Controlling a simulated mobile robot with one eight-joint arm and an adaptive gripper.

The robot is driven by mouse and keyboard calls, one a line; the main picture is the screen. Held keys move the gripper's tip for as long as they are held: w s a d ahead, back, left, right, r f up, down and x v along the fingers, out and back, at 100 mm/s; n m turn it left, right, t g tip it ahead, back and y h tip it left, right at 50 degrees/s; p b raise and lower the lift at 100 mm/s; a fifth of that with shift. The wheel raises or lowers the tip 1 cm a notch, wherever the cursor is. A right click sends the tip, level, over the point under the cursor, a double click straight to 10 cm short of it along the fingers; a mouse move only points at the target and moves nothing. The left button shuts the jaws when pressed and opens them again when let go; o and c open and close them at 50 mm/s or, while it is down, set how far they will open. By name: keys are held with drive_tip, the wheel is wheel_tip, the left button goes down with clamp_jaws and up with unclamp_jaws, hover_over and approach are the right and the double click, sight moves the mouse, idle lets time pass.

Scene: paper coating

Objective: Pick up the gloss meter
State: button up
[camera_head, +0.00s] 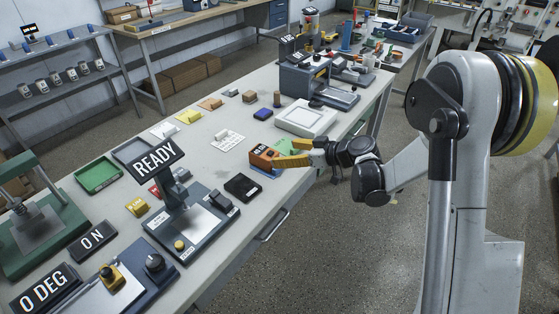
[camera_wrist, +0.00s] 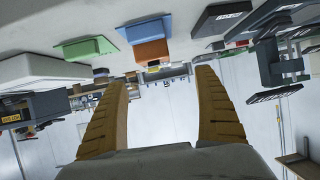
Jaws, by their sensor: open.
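An orange block-shaped device (camera_head: 262,157), which I take to be the gloss meter, sits on a blue base (camera_head: 264,172) on the long bench. A dark label marks its side. My gripper (camera_head: 286,153) is open at bench height, just right of the device, with its yellow fingers pointing at it. In the wrist view, which looks upside down, the orange device (camera_wrist: 151,52) lies ahead of the gap between the spread fingers (camera_wrist: 162,78). Nothing is held. In the head view the fingers hide part of the device's right side.
The READY stand (camera_head: 156,159) rises to the left. The bench's front edge is close to my arm.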

sight(268, 153)
drive_tip(key=shift+w+d+f, duration=0.1)
drive_tip(key=shift+d+f, duration=0.2)
drive_tip(key=shift+f, duration=0.55)
drive_tip(key=shift+w+a+f+n+y, duration=0.2)
drive_tip(key=shift+a+n+y, duration=0.05)
drive_tip(key=shift+n+y, duration=0.05)
drive_tip(key=b+x, duration=0.1)
drive_tip(key=x, duration=0.3)
drive_tip(key=shift+w+a+b, duration=0.1)
drive_tip(key=shift+w+b, duration=0.05)
drive_tip(key=shift+b, duration=0.15)
drive_tip(key=b+x, duration=0.1)
drive_tip(key=x, duration=0.2)
drive_tip(key=b+x, duration=0.1)
drive_tip(key=x, duration=0.1)
drive_tip(key=shift+w+a+b, duration=0.2)
drive_tip(key=shift+w+b, duration=0.1)
drive_tip(key=shift+w, duration=0.15)
drive_tip(key=shift+r, duration=0.15)
drive_tip(key=c, duration=1.5)
drive_tip(key=shift+r, duration=0.15)
